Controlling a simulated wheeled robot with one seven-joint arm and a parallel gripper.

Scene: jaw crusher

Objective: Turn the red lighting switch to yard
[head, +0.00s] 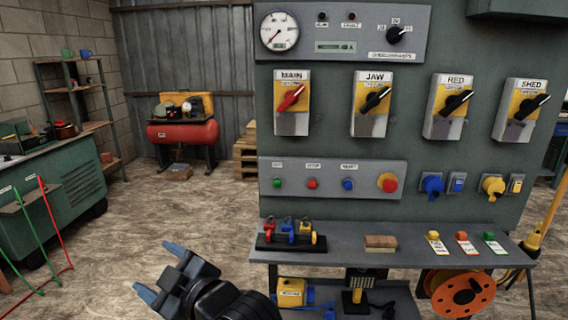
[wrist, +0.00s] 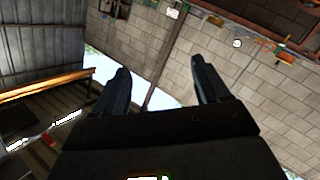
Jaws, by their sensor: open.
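No switch marked lighting or yard is legible to me. The only red-handled switch is the one labelled MAIN (head: 292,103), on the upright grey-green panel (head: 330,210) in the head view; its handle is tilted up to the right. To its right are similar yellow-plated switches with black handles, labelled JAW (head: 371,103), RED (head: 449,106) and SHED (head: 520,109). A small black rotary knob (head: 397,35) sits at the panel's top; its marks are too small to read. My gripper (head: 160,272) is open and empty, low and left of the panel, touching nothing. The wrist view shows its spread fingers (wrist: 160,68).
A shelf (head: 400,257) with padlocks (head: 291,232) and tags juts out below the panel. A button strip (head: 332,180) runs above it. A green bench (head: 50,190) stands left, and a red compressor (head: 182,133) behind. The floor between is mostly free.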

